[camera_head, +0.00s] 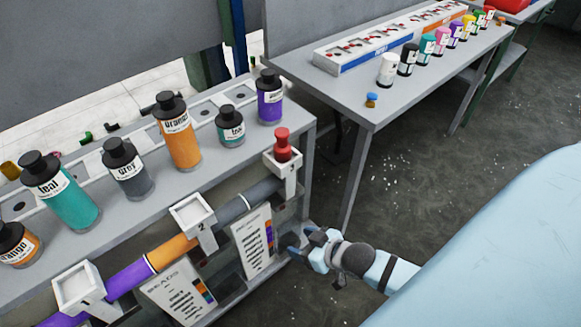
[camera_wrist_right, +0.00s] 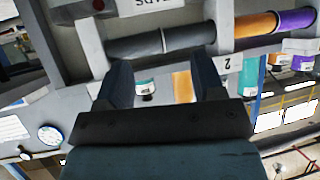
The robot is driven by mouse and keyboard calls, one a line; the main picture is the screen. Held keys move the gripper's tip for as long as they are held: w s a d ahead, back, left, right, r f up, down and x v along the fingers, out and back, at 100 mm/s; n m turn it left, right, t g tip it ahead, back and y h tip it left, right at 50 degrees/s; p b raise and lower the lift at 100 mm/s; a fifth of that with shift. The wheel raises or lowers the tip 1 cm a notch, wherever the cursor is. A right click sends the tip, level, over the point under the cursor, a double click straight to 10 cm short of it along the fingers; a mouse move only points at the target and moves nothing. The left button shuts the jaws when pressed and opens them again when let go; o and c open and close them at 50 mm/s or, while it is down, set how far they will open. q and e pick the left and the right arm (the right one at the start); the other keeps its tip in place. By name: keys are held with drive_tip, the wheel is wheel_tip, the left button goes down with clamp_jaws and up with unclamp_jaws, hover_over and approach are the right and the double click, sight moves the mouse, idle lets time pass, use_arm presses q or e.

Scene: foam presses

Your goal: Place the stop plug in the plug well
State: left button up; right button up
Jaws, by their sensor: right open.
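A red plug-shaped piece (camera_head: 282,146), likely the stop plug, stands upright in the white square holder marked 3 (camera_head: 284,163) at the right end of the bench. I cannot tell how deep it sits. Similar open white holders marked 2 (camera_head: 193,213) and 1 (camera_head: 78,287) line the bench front and look empty. I cannot tell which one is the plug well. My right gripper (camera_head: 306,243) is low beside the bench's right end, below the red piece and apart from it. In the right wrist view my right gripper (camera_wrist_right: 165,85) is open, with nothing between its fingers. My left gripper is out of view.
Bottles, including orange (camera_head: 178,135) and teal (camera_head: 62,193), stand on the bench top. A pipe with purple and orange sections (camera_head: 172,251) runs below the holders. A second table (camera_head: 330,92) holds several small jars. The floor between is clear.

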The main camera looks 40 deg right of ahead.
drive_tip(key=s+a+f, duration=0.3)
drive_tip(key=s+a, duration=0.1)
drive_tip(key=a, duration=0.3)
drive_tip(key=shift+s+a+f+g, duration=0.3)
drive_tip(key=shift+s+a, duration=0.05)
drive_tip(key=shift+a, duration=0.05)
drive_tip(key=shift+r, duration=0.1)
